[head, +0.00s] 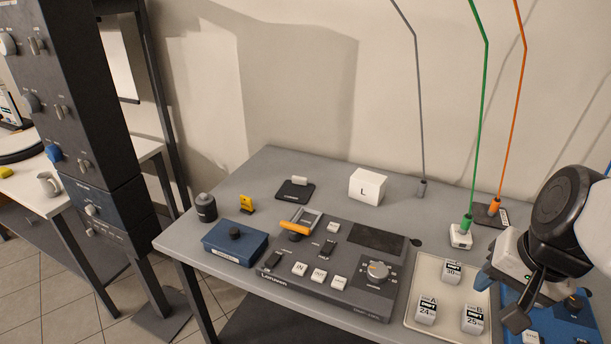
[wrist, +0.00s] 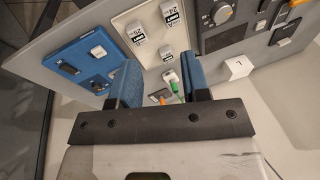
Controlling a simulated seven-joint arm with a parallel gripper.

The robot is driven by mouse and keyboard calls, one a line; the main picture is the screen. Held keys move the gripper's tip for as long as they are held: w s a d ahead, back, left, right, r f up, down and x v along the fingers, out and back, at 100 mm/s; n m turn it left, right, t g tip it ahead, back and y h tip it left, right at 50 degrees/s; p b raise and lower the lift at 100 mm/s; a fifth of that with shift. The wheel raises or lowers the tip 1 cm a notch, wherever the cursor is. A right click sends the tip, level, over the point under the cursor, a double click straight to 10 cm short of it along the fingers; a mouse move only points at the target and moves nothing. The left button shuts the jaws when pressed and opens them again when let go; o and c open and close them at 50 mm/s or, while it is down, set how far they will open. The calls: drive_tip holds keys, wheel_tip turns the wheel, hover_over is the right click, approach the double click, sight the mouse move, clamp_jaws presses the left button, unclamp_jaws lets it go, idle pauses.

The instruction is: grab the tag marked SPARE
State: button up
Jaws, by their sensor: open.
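No lettering I can make out reads SPARE, so I cannot tell which thing is that tag. Three small white labelled blocks sit on a cream tray (head: 447,330): one marked 30 (head: 452,272) at the back, one marked A 24 (head: 426,311) at front left, one marked B 25 (head: 473,319) at front right. They also show in the wrist view, on the tray (wrist: 150,22). My gripper (head: 498,298) is open and empty, above and right of the tray. Its two blue fingers (wrist: 160,82) stand apart in the wrist view.
A grey control console (head: 340,262) lies left of the tray, a blue panel (head: 548,318) right of it. Behind the tray are a green plug (head: 466,222) at a white block, an orange plug (head: 494,206) and hanging cables. A white L block (head: 367,186) stands at the back.

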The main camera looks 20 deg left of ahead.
drive_tip(key=w+a+f+m+g+y, duration=0.1)
drive_tip(key=w+a+m+y, duration=0.35)
drive_tip(key=w+a, duration=0.85)
drive_tip(key=m+g+y, duration=0.1)
drive_tip(key=m+y, duration=0.4)
drive_tip(key=m, duration=0.2)
approach(250, 198)
drive_tip(key=s+v, duration=0.3)
drive_tip(key=v, duration=1.2)
drive_tip(key=w+a+f+m, duration=0.1)
drive_tip(key=a+f+m, duration=0.1)
drive_tip(key=a, duration=0.3)
drive_tip(key=a+f+m+y, duration=0.1)
drive_tip(key=a+f, duration=0.4)
drive_tip(key=w+a+f+m+t, duration=0.1)
drive_tip(key=a+f+m, duration=0.1)
drive_tip(key=a, duration=0.3)
drive_tip(key=shift+w+a+f+m+y, duration=0.1)
drive_tip(key=shift+w+f+m+y, duration=0.1)
drive_tip(key=shift+f, duration=0.15)
drive_tip(key=shift+w+f+m+y, duration=0.1)
drive_tip(key=shift+f+m+y, duration=0.05)
drive_tip(key=shift+f, duration=0.25)
drive_tip(key=shift+a+f, duration=0.25)
drive_tip(key=shift+a, duration=0.05)
drive_tip(key=shift+x, duration=1.25)
drive_tip(key=shift+a, duration=0.1)
drive_tip(key=shift+x, duration=2.5)
